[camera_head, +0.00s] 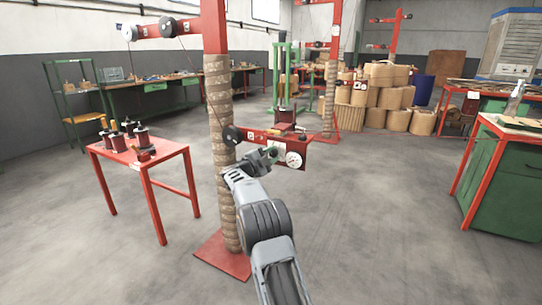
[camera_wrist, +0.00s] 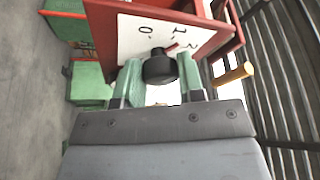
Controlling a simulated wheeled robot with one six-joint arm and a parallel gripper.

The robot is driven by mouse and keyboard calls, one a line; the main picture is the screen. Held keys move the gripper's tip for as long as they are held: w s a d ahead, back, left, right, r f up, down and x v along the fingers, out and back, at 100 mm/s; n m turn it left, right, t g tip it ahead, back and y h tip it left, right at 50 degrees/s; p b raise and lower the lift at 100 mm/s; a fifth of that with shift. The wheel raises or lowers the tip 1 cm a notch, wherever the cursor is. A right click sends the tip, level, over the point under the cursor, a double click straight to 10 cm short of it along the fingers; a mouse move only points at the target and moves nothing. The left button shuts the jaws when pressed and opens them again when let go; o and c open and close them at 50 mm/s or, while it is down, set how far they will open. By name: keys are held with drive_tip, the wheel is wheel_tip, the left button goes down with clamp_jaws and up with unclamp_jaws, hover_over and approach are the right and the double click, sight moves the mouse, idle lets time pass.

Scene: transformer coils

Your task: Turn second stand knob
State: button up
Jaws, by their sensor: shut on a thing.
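The red stand (camera_head: 216,120) rises in the middle of the head view, its post wrapped in rope-like winding. A red box arm (camera_head: 262,134) reaches right from it and carries a round white gauge (camera_head: 294,159). In the wrist view a black knob (camera_wrist: 159,67) sits on a white plate (camera_wrist: 140,38) with numbers and a red mark. My gripper (camera_wrist: 157,75) has its green fingers on either side of this knob and is shut on it. In the head view my gripper (camera_head: 262,160) is at the box's front, and the knob is hidden there.
A small red table (camera_head: 170,150) with several dark coils stands at left. A green cabinet with a red frame (camera_head: 505,180) stands at right. Stacked tan coils (camera_head: 385,90) are at the back. The grey floor between is clear.

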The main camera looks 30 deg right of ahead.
drive_tip(key=m+y+p, duration=0.1)
drive_tip(key=m, duration=0.3)
drive_tip(key=shift+r+g, duration=0.1)
drive_tip(key=shift+g, duration=0.3)
drive_tip(key=m+y+p, duration=0.1)
drive_tip(key=m, duration=0.2)
drive_tip(key=shift+y, duration=0.3)
drive_tip(key=m+y, duration=0.1)
drive_tip(key=m, duration=0.1)
drive_tip(key=m+y, duration=0.1)
drive_tip(key=m, duration=0.2)
drive_tip(key=shift+s+d+r+t+p, duration=0.1)
drive_tip(key=shift+s+t+p, duration=0.05)
drive_tip(key=shift+t+p, duration=0.25)
drive_tip(key=m+y, duration=0.1)
drive_tip(key=m+t, duration=0.1)
drive_tip(key=m, duration=0.1)
drive_tip(key=shift+m+t+y+b, duration=0.3)
drive_tip(key=shift+y, duration=0.1)
drive_tip(key=shift+s+m+t+y+b, duration=0.1)
drive_tip(key=shift+m+t+y+b, duration=0.35)
drive_tip(key=shift+m, duration=0.45)
drive_tip(key=m+t+y+b, duration=0.1)
drive_tip(key=m+t+b, duration=0.1)
drive_tip(key=m, duration=0.1)
drive_tip(key=shift+s+d+b, duration=0.1)
drive_tip(key=shift+b, duration=0.25)
drive_tip(key=shift+m+t+b, duration=0.35)
drive_tip(key=shift+m+b, duration=0.1)
drive_tip(key=shift+m, duration=0.05)
